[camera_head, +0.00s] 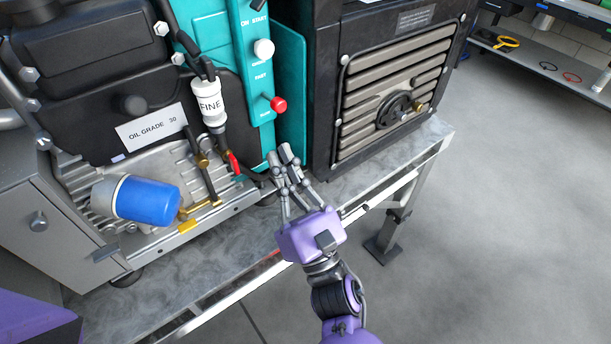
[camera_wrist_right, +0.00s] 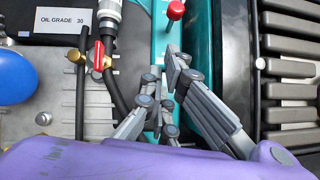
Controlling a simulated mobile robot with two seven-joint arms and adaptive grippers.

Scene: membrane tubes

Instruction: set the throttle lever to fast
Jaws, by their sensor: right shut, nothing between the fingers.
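The throttle lever's red knob (camera_head: 278,104) most likely is the one on the teal panel (camera_head: 251,84), low on it beside a small label too blurred to read for sure. The red knob also shows in the right wrist view (camera_wrist_right: 175,10), at the top. My right gripper (camera_head: 285,155) is shut and empty, below the red knob and apart from it. In the right wrist view its fingertips (camera_wrist_right: 179,72) point up the teal panel towards the knob. My left gripper is not in view.
A white knob (camera_head: 264,48) sits higher on the teal panel. A red-handled valve (camera_head: 234,163), a white filter marked FINE (camera_head: 209,104) and a blue cylinder (camera_head: 147,200) are to the left. A black grilled housing (camera_head: 325,100) stands right of the panel. The floor at right is clear.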

